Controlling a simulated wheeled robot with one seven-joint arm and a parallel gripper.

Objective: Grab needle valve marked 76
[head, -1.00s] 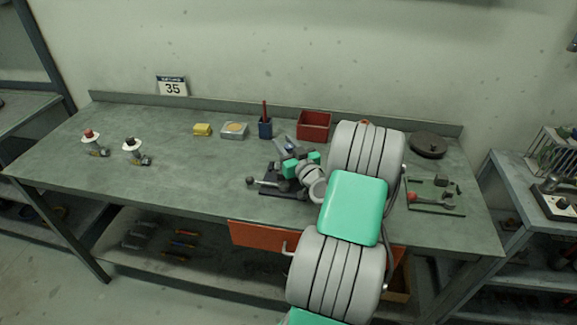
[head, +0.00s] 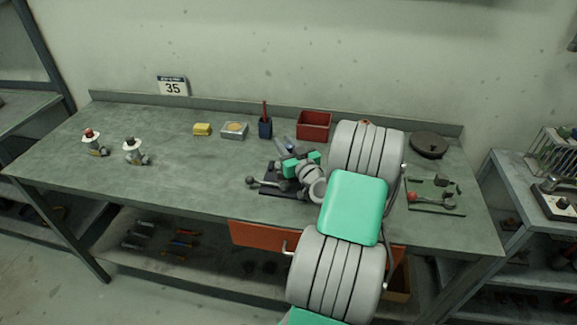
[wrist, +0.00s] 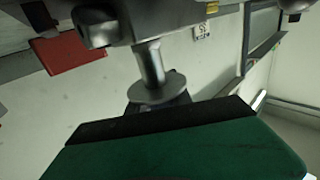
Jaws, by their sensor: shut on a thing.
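Two small valves with white disc tags stand at the left of the bench, one with a red knob (head: 88,133) and one with a dark knob (head: 131,143). Their numbers are too small to read. My gripper (head: 300,164) is low over the middle of the bench, by a dark fixture (head: 270,182) with a bar handle. In the wrist view, a grey metal valve-like part (wrist: 150,68) with a stem and round disc meets the black edge of my gripper, which is shut on it. Its far end is cropped and no marking shows.
A red bin (head: 314,124), a blue cup (head: 265,128), a grey tray (head: 234,131) and a yellow block (head: 202,129) stand along the back. A dark round disc (head: 428,145) and a red-ended tool (head: 432,199) lie at the right. The left-middle bench is clear.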

